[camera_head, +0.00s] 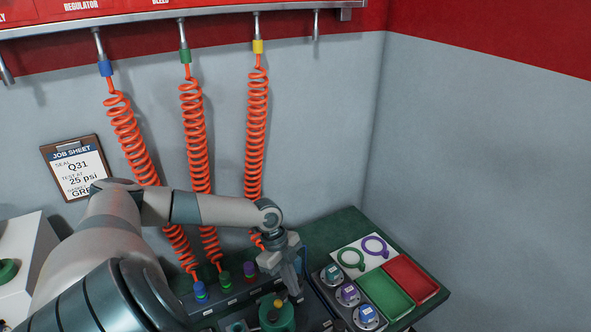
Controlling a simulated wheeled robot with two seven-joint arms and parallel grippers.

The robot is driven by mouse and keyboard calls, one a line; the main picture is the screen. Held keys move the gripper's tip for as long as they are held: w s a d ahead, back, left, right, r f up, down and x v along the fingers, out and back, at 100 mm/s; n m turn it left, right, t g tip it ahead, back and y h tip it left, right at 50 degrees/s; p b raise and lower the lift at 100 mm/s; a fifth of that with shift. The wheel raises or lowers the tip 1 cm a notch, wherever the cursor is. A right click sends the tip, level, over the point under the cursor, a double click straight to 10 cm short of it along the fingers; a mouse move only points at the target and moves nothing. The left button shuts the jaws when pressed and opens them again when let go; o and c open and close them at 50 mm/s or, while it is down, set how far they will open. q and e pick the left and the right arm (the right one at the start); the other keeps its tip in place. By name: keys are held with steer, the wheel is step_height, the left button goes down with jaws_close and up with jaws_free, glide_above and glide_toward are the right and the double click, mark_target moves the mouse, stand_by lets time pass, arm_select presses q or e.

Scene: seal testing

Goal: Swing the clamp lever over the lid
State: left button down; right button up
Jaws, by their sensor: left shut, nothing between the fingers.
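My left gripper (294,292) points down over the bench, its fingers shut with nothing between them. Just to its left is a round green fixture (275,322) with a small yellow piece on top, cut off by the bottom edge of the view. It seems to be the test pot with its lid. The gripper is close beside it; I cannot tell whether they touch. The clamp lever cannot be clearly told apart at this size. My right gripper is not in view.
Three orange coiled hoses (257,110) hang from the rail to the bench. Right of the gripper are several blue- and purple-topped pieces (348,293), green and purple rings on a white card (374,246), a green tray (407,309) and a red tray (433,292). A job sheet (80,172) hangs left.

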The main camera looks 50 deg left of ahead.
arm_select(q)
steer(key=shift+b+v, duration=0.5)
steer(key=shift+v, duration=2)
steer(key=shift+s, duration=0.1)
